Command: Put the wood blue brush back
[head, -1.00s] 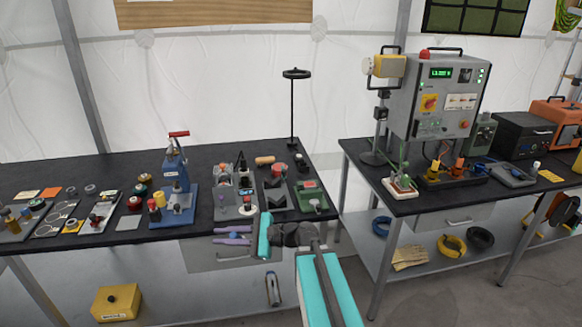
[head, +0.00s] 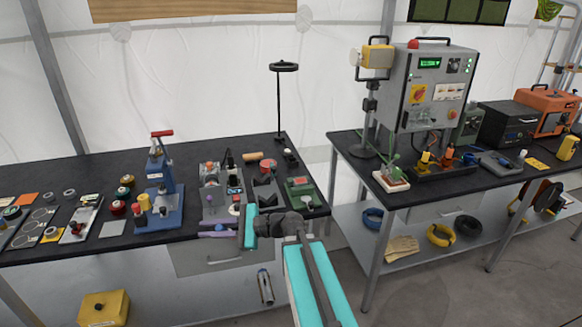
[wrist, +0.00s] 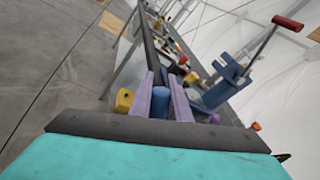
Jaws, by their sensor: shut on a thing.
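My gripper (head: 216,231) has purple fingers, low at the front edge of the left table in the head view. In the wrist view my gripper (wrist: 166,98) is shut on a blue cylinder, the blue brush (wrist: 160,104), which stands out between the two fingers. Only its blue part shows there; its wood part and bristles cannot be made out. In the head view the brush is too small or hidden to tell.
The left table (head: 60,243) holds a blue press (head: 163,190), a grey device (head: 212,180), a wooden cylinder (head: 253,156) and a green tray (head: 304,195). A black stand (head: 279,105) rises behind. The right table (head: 420,195) carries a grey control box (head: 432,92).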

